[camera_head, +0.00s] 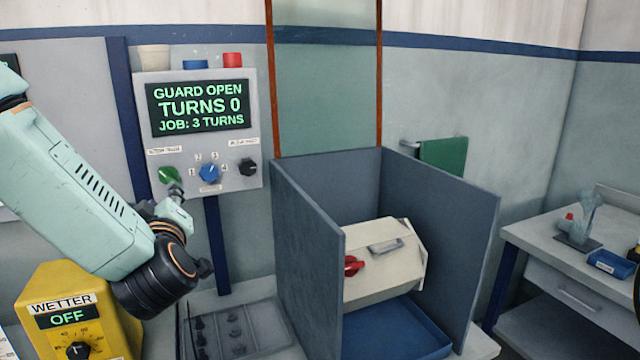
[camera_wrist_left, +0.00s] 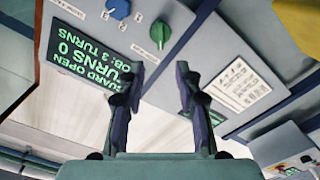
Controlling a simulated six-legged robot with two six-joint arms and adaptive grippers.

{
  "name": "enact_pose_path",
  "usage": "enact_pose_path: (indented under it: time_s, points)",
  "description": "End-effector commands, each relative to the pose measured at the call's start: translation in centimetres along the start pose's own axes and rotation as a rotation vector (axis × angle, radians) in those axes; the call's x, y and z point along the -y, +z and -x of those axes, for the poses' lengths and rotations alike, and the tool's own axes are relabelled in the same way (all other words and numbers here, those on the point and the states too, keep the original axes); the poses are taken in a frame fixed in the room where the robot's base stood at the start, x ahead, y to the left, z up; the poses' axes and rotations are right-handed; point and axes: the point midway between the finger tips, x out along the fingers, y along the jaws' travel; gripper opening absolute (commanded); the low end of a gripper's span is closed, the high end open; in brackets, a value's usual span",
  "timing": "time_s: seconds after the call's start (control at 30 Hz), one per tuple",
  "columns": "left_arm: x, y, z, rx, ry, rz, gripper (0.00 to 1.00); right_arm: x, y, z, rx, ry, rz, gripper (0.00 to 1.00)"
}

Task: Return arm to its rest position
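My left arm (camera_head: 85,195) comes in from the left in the head view. Its left gripper (camera_head: 176,190) is in front of the control panel (camera_head: 200,85), just below the green knob (camera_head: 169,175). In the left wrist view the two fingers of the left gripper (camera_wrist_left: 160,80) stand apart with nothing between them. The green knob (camera_wrist_left: 160,33) shows beyond the fingertips, apart from them. The panel screen (camera_head: 198,107) reads GUARD OPEN, TURNS 0, JOB: 3 TURNS. My right gripper is in neither view.
A yellow wetter box (camera_head: 75,312) reading OFF stands below the left arm. A dark blue guard enclosure (camera_head: 310,250) holds a cream barrel (camera_head: 375,275) with a red knob. A dark tray (camera_head: 240,325) lies in front of the panel. A side bench (camera_head: 540,240) is at right.

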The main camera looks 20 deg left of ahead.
Motion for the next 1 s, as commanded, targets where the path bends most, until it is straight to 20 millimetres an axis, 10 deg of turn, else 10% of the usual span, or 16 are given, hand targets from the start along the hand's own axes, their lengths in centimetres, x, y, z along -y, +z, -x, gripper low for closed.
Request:
enact_pose_path:
  time_s: [0.17,0.37,0.7,1.0]
  points:
    - [0.7,3.1,0.5,0.082,0.008,-0.064,0.34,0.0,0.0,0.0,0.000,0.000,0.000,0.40]
    - [4.5,14.0,4.1,0.401,0.036,-0.291,0.34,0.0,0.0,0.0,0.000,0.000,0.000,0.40]
    - [15.5,28.1,17.2,1.001,0.048,-0.656,0.34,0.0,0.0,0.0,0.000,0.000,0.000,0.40]
    - [25.1,31.6,30.4,1.463,0.038,-0.896,0.34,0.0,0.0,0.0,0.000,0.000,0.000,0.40]
